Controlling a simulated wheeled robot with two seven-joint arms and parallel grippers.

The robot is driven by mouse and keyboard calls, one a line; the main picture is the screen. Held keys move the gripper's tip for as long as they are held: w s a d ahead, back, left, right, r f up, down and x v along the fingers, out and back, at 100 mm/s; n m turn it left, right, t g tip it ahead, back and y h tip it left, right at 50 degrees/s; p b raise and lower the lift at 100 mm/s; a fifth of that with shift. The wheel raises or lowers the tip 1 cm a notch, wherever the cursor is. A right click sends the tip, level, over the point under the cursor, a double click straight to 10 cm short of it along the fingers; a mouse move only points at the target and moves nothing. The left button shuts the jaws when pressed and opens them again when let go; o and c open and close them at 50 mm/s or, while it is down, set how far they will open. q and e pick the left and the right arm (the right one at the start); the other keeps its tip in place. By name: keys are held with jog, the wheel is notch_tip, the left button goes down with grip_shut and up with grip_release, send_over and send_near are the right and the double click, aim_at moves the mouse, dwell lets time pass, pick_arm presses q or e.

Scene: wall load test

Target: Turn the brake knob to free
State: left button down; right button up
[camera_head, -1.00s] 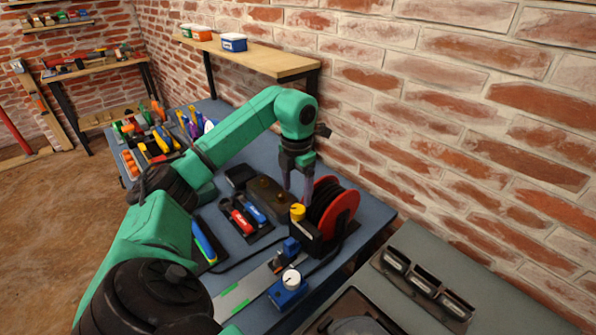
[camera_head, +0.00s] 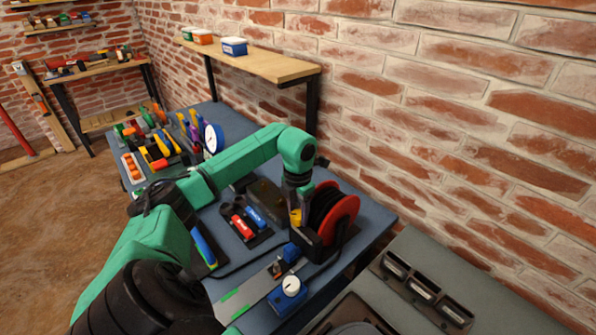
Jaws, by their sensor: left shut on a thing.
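The yellow brake knob (camera_head: 296,217) sits on the black bracket beside the reel (camera_head: 340,218), which has red side discs and a dark winding. My left gripper (camera_head: 296,208) points down from above and is shut on the yellow knob. Its fingers cover the upper part of the knob, so the knob's pointing direction cannot be told. My right gripper is not in the view.
A blue block with a white dial (camera_head: 290,287) stands in front of the reel. Red and blue handled tools (camera_head: 248,222) lie left of the knob. A round gauge (camera_head: 213,138) stands farther back. The brick wall (camera_head: 450,130) rises behind the bench.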

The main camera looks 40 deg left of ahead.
pick_arm(q)
jog(key=n, duration=0.8)
jog(key=shift+r+n+b, duration=0.1)
jog(key=shift+n+b, duration=0.2)
dwell(0.6)
jog(key=shift+c, duration=1.4)
grip_release()
